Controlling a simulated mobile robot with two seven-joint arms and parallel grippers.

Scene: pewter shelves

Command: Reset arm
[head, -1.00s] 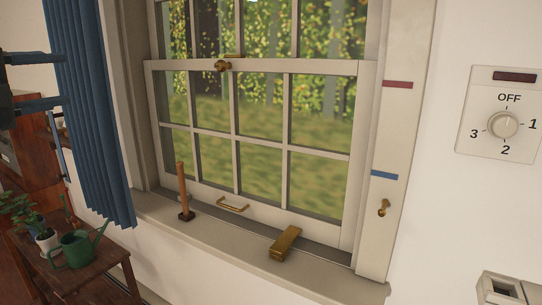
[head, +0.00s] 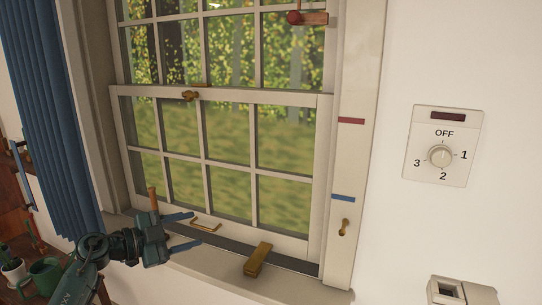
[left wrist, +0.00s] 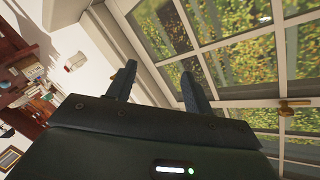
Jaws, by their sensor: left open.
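My left gripper (head: 194,229) is at the lower left of the head view, in front of the window sill. Its two blue fingers are spread and point right, with nothing between them. It overlaps the lower part of a wooden stick (head: 153,198) on the sill, so the stick's foot is hidden. In the left wrist view the fingers of the left gripper (left wrist: 159,72) are apart and empty, with the window beyond them. My right gripper is in neither view.
The sash window (head: 220,150) has a brass latch (head: 190,96) and a lift handle (head: 205,225). A brass block (head: 257,260) lies on the sill. A blue curtain (head: 45,120) hangs left, above a green watering can (head: 45,278). A dial panel (head: 439,147) is on the right wall.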

